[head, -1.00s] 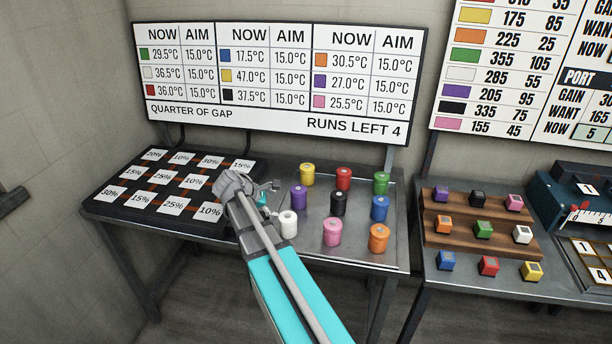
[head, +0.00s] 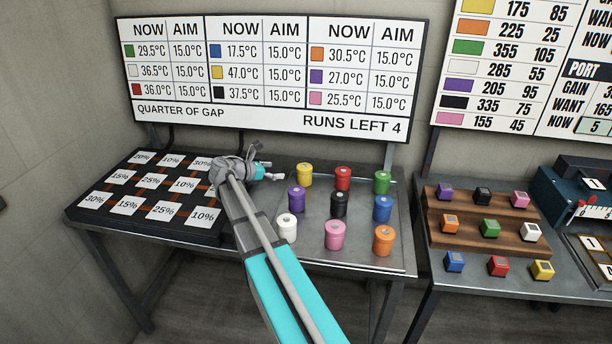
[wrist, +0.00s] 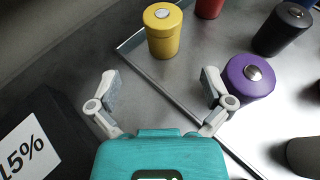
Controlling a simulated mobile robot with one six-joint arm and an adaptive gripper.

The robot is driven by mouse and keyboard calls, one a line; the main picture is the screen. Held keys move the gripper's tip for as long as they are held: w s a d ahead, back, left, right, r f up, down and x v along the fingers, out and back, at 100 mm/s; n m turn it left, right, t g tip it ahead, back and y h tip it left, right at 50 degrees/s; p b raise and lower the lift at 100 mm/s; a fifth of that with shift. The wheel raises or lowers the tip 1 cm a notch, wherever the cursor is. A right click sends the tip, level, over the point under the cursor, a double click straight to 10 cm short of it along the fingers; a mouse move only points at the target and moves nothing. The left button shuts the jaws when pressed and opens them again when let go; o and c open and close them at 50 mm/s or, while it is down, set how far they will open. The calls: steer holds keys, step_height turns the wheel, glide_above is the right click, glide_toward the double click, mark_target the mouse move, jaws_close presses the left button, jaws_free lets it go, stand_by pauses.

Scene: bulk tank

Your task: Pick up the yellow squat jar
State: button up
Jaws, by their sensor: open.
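The yellow squat jar (head: 304,174) stands upright at the back left of the metal tray, beside the red jar. It also shows in the wrist view (wrist: 163,34), at the top centre, ahead of the jaws. My gripper (head: 266,166) is to the left of the yellow jar in the head view. In the wrist view my gripper (wrist: 158,90) has its fingers spread wide and holds nothing. The yellow jar is apart from both fingers.
A purple jar (wrist: 250,77) is close to my right finger in the wrist view. Red (head: 343,178), black (head: 338,205) and white (head: 287,228) jars share the tray (head: 360,232) with several others. A black board of percentage cards (head: 150,192) lies to the left.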

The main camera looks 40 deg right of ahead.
mark_target(301, 168)
steer(key=b+x, duration=0.2)
steer(key=x, duration=0.3)
steer(key=shift+d+f, duration=0.2)
steer(key=shift+d, duration=0.1)
steer(key=shift+s+d+f, duration=0.1)
steer(key=shift+d, duration=0.4)
steer(key=shift+d, duration=0.1)
steer(key=shift+r+b+x, duration=0.2)
steer(key=shift+b+x, duration=0.55)
steer(key=shift+x, duration=1.8)
steer(key=shift+s, duration=0.1)
steer(key=c, duration=1.1)
steer(key=shift+r, duration=0.2)
